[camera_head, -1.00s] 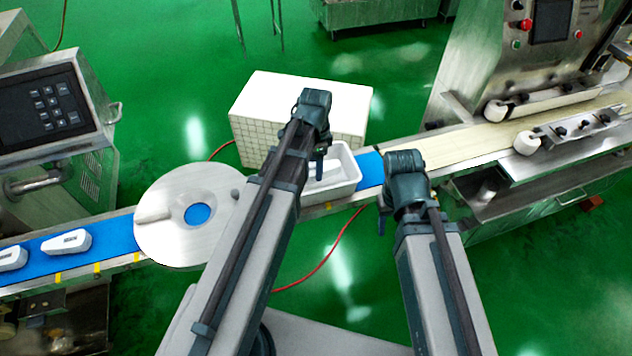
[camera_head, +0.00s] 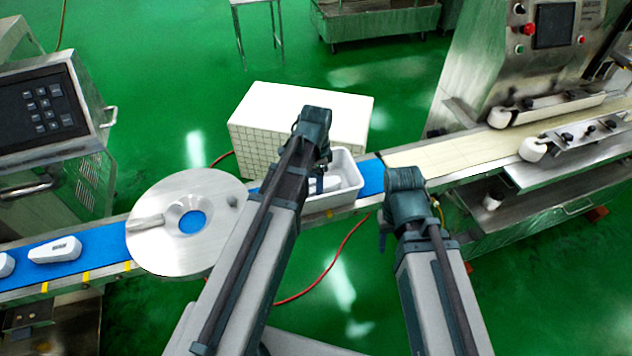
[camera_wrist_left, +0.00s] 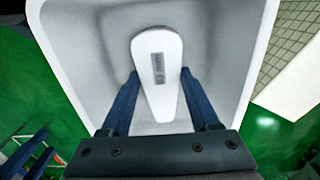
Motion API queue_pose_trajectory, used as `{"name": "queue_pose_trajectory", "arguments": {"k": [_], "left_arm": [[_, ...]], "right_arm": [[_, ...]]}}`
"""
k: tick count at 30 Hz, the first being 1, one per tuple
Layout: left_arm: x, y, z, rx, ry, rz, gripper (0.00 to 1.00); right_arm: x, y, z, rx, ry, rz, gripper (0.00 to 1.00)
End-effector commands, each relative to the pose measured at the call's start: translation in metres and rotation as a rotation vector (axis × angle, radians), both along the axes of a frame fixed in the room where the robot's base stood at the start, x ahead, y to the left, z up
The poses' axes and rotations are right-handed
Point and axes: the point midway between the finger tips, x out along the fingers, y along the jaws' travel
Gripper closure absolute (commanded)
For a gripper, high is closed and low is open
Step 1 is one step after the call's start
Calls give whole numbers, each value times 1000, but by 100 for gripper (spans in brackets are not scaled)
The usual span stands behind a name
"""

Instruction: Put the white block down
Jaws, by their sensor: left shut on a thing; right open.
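The white block (camera_wrist_left: 158,70) is a wedge shape with a grey label patch on top. In the left wrist view it lies between the two dark fingers of my left gripper (camera_wrist_left: 160,75), which is shut on it. The block is inside the white bin (camera_wrist_left: 85,60), above or at its floor; I cannot tell if it touches. In the head view my left gripper (camera_head: 320,184) reaches into the bin (camera_head: 348,164), and my forearm hides part of it. My right gripper (camera_head: 383,236) is open, pointing down in front of the belt, its fingers mostly hidden.
The bin stands on the blue belt (camera_head: 372,178), beside a round metal disc (camera_head: 165,255). More white blocks (camera_head: 55,250) lie on the belt at left. A white tiled box (camera_head: 300,105) stands behind the bin. Encrusting machinery (camera_head: 490,60) stands at right.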

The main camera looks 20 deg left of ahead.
Motion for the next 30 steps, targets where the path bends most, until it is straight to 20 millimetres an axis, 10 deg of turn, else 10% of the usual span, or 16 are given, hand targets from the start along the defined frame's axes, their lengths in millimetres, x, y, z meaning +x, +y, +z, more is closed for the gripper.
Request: {"name": "queue_pose_trajectory", "arguments": {"k": [6, 20, 30], "left_arm": [[0, 0, 0, 0, 0, 0, 8], [0, 0, 7, 0, 0, 0, 8], [0, 0, 48, 0, 0, 0, 8]], "right_arm": [[0, 0, -1, 0, 0, 0, 50], [0, 0, 7, 0, 0, 0, 50], [0, 0, 48, 0, 0, 0, 50]]}}
